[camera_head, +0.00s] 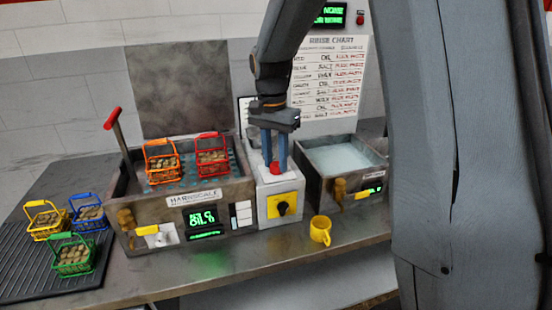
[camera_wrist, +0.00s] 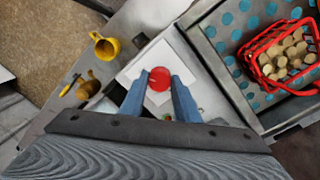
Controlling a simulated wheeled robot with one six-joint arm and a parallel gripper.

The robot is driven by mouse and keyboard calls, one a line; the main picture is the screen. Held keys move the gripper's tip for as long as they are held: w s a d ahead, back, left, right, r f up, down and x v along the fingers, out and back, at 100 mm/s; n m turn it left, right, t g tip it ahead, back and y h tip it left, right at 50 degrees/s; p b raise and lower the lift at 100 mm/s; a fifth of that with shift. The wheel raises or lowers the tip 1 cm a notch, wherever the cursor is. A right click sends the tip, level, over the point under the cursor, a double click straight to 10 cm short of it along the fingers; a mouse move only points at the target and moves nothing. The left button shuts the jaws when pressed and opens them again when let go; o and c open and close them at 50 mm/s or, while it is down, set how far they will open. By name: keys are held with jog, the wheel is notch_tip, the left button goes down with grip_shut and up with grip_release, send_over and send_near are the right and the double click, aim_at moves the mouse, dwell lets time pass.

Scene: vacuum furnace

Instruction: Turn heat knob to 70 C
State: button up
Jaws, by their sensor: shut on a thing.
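My gripper (camera_head: 274,160) points straight down over the white control box (camera_head: 289,186) between the two tanks. Its blue fingers are shut on a small red round knob (camera_head: 275,168) on top of that box. In the wrist view, the red knob (camera_wrist: 159,79) sits between the two fingertips of my gripper (camera_wrist: 160,84). The box's front has a black knob (camera_head: 283,208) on a yellow plate. The left tank's front has a white dial with a yellow handle (camera_head: 169,234) and a green-lit display (camera_head: 203,218) with OIL on it; its number is hard to read.
Red and orange baskets (camera_head: 162,162) hang in the left tank (camera_head: 225,191). The right tank (camera_head: 345,155) holds pale liquid. Several filled baskets (camera_head: 74,258) stand on the dark rack at left. A red-handled lever (camera_head: 113,119) rises at the left tank.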

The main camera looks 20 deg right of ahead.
aim_at(274, 164)
dwell(0.3)
jog(key=o, duration=1)
jog(key=shift+o, duration=0.2)
jog(key=shift+w+a+r+b, duration=0.1)
jog(key=shift+r+b, duration=0.5)
jog(key=shift+r, duration=1.4)
jog(key=shift+w+a+r+b, duration=0.1)
jog(key=shift+r+b, duration=0.45)
jog(key=shift+r, duration=1.4)
